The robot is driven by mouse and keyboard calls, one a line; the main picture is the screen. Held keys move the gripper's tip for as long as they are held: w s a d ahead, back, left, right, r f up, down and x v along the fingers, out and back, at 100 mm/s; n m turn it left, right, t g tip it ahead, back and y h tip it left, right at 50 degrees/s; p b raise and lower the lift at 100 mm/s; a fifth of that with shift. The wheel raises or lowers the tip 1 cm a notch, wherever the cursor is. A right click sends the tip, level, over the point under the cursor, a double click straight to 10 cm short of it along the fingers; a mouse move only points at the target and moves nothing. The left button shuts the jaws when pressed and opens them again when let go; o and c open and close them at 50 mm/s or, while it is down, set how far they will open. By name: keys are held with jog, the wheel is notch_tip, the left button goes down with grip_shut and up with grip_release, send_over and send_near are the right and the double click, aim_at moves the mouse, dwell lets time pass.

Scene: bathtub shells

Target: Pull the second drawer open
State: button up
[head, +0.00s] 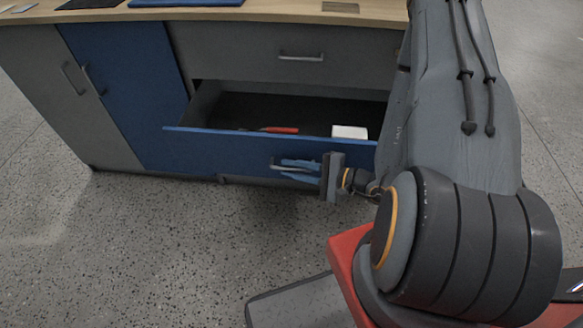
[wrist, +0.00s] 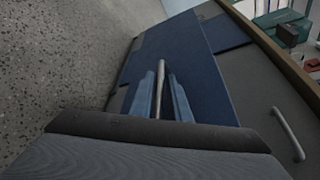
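The second drawer (head: 240,147) has a blue front and stands pulled out from the cabinet. Its dark inside shows in the head view, with a red item (head: 281,130) and a white box (head: 349,132) in it. My gripper (head: 286,166) is at the drawer's bar handle (head: 296,176). In the wrist view the blue fingers (wrist: 161,92) lie on both sides of the metal handle (wrist: 160,76), close against it. The blue front (wrist: 190,58) shows beyond the fingers. My arm hides the drawer's right end in the head view.
The grey top drawer (head: 270,52) above is shut, with its own handle (head: 301,57). A blue door (head: 125,90) and a grey door (head: 65,90) at left are shut. The wooden worktop (head: 290,12) carries flat items. The speckled floor (head: 150,240) in front is clear.

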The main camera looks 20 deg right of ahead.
jog(key=shift+s+d, duration=0.1)
jog(key=v, duration=0.7)
jog(key=shift+s+d, duration=0.2)
jog(key=shift+r, duration=0.1)
dwell(0.6)
jog(key=s+a+r+n+g+h+p, duration=0.1)
jog(key=s+a+r+n+g+p, duration=0.3)
jog(key=r+g, duration=0.35)
jog(key=s+a+r+n+g+p, duration=0.1)
jog(key=s+a+r+n+g, duration=0.3)
jog(key=s+r+n+g, duration=0.3)
jog(key=w+d+r+n+t+h+p, duration=0.1)
jog(key=d+r+n+t+h+p, duration=0.1)
jog(key=r+h, duration=0.3)
jog(key=w+d+r+n+t+h+p, duration=0.1)
jog(key=w+r+n+t+h+p, duration=0.1)
jog(key=r+h, duration=0.3)
notch_tip(320, 180, up, 5)
jog(key=shift+d+f+p, duration=0.1)
jog(key=shift+d+p, duration=0.25)
jog(key=shift+p, duration=0.05)
